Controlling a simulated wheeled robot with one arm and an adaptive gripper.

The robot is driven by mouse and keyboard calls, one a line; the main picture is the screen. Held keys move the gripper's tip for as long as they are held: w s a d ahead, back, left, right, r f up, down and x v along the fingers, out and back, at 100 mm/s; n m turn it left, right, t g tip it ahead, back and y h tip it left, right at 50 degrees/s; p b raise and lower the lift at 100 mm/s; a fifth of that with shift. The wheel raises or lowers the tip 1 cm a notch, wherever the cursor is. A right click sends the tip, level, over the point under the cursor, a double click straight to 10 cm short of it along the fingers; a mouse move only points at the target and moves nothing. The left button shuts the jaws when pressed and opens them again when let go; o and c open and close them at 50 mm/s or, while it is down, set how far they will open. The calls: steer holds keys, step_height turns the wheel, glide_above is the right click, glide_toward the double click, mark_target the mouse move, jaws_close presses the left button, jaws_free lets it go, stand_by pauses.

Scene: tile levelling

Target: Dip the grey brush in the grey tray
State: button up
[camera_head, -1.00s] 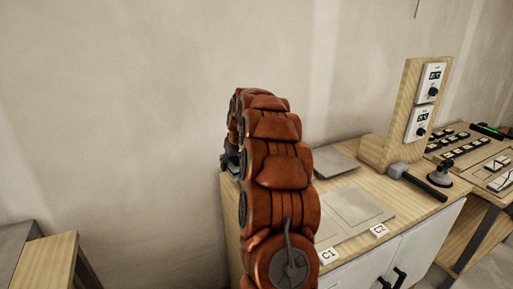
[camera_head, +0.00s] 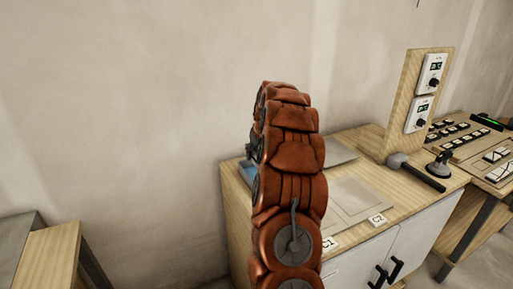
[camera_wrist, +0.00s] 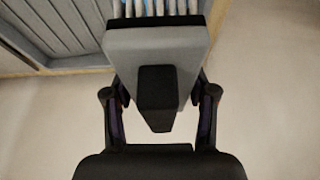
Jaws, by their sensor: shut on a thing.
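My gripper (camera_wrist: 159,97) is shut on the grey brush (camera_wrist: 118,55) in the wrist view. The brush has a grey body with a black block on it, and its pale bristles point to the top of the picture. The grey tray (camera_wrist: 62,62) with ridges lies at the top left of the wrist view, and the bristle end overlaps it there. I cannot tell whether the bristles touch it. Bits of blue show beside the bristles. In the head view my arm hides most of the gripper, and a small blue-grey patch shows at its left edge.
The wooden bench (camera_head: 237,205) holds flat grey tiles (camera_head: 350,198), a mallet (camera_head: 418,172), a suction cup (camera_head: 439,164) and a wooden post (camera_head: 402,110) with two dials. A separate table (camera_head: 45,255) stands at the lower left. Bare floor lies between them.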

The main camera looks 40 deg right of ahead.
steer(key=shift+f, duration=4.05)
steer(key=shift+r, duration=6.4)
